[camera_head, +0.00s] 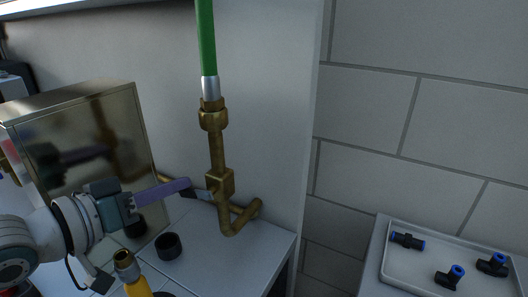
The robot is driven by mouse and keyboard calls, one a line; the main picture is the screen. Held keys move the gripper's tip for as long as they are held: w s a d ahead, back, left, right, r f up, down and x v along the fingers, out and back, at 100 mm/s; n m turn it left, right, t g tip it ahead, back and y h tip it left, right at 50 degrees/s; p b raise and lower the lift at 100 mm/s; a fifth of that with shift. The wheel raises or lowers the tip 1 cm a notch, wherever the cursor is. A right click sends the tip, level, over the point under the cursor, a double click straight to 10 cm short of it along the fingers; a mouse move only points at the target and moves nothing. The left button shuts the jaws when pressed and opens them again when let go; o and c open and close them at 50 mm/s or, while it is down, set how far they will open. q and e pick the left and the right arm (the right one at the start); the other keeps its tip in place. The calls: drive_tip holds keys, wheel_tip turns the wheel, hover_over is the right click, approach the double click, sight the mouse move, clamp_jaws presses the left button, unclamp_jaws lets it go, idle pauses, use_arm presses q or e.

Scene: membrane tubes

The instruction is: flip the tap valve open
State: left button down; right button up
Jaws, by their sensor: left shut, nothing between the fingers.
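The tap valve (220,183) is a brass body on an upright brass pipe. Its lever has a purple handle (163,192) that points left, across the pipe, tilted slightly down at its outer end. My left gripper (129,203) is shut and empty at the outer end of the handle. Its tips overlap that end in the picture, and I cannot tell whether they touch it. My right gripper is not in view.
A green tube (207,40) rises from the pipe's top. A metal box (85,130) stands behind my left arm. A black cap (168,245) and a yellow brass-topped object (130,270) are near the gripper. A tray (415,275) with blue-black fittings lies right.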

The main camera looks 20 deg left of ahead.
use_arm(q)
wheel_tip(320, 180, down, 2)
drive_tip(key=n+h+b, duration=0.1)
drive_tip(key=n+b, duration=0.2)
drive_tip(key=shift+f, duration=0.15)
drive_tip(key=shift+d+f+n, duration=0.1)
drive_tip(key=shift+f+n, duration=0.1)
drive_tip(key=shift+n, duration=0.1)
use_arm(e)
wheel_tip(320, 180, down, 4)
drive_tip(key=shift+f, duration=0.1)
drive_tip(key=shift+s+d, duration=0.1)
